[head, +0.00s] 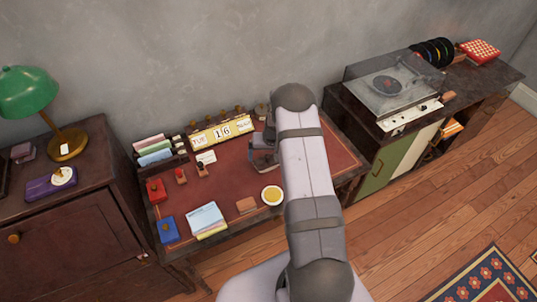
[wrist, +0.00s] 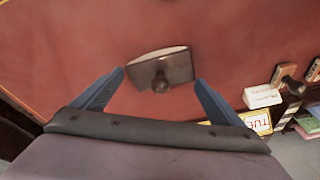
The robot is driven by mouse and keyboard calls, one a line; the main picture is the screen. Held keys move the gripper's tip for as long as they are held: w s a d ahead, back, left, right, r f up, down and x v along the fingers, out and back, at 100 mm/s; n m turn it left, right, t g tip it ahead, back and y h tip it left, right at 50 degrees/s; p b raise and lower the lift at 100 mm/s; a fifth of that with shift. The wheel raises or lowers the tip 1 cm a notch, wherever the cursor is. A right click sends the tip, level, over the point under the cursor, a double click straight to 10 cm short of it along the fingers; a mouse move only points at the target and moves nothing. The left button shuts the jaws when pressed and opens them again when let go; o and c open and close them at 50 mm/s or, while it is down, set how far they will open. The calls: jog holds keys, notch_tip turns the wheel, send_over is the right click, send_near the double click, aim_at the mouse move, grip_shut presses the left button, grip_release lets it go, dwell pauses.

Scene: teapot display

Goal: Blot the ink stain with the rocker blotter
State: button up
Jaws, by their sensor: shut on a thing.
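The rocker blotter (wrist: 162,72), a dark block with a round knob and a pale lower edge, shows in the wrist view between the two blue fingers of my gripper (wrist: 160,76). The fingers are shut on its two ends. In the head view my gripper (head: 262,157) is over the middle of the red desk top, partly hidden by my arm. I cannot tell whether the blotter touches the desk. I make out no ink stain in either view; my arm covers part of the desk.
The red-topped desk (head: 230,180) holds a calendar (head: 222,131), stamps, a blue card stack (head: 205,219) and a yellow round dish (head: 272,195). A record player (head: 390,85) stands on the right cabinet, a green lamp (head: 30,92) on the left one. The desk's right part looks clear.

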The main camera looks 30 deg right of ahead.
jog(key=shift+s+a+h+p, duration=0.2)
jog(key=shift+h+p, duration=0.2)
jog(key=shift+p, duration=0.15)
jog(key=shift+w+a+p, duration=0.15)
jog(key=shift+p, duration=0.15)
dwell(0.3)
jog(key=shift+r+p, duration=2.05)
jog(key=shift+r, duration=1.5)
jog(key=shift+w, duration=0.1)
jog(key=s+a+r+n+b, duration=0.4)
jog(key=s+a+r, duration=0.7)
jog(key=s+a, duration=0.3)
jog(key=shift+s+a+r+n+y+b, duration=0.15)
jog(key=shift+s+a+n+y+b, duration=0.25)
jog(key=shift+a, duration=0.6)
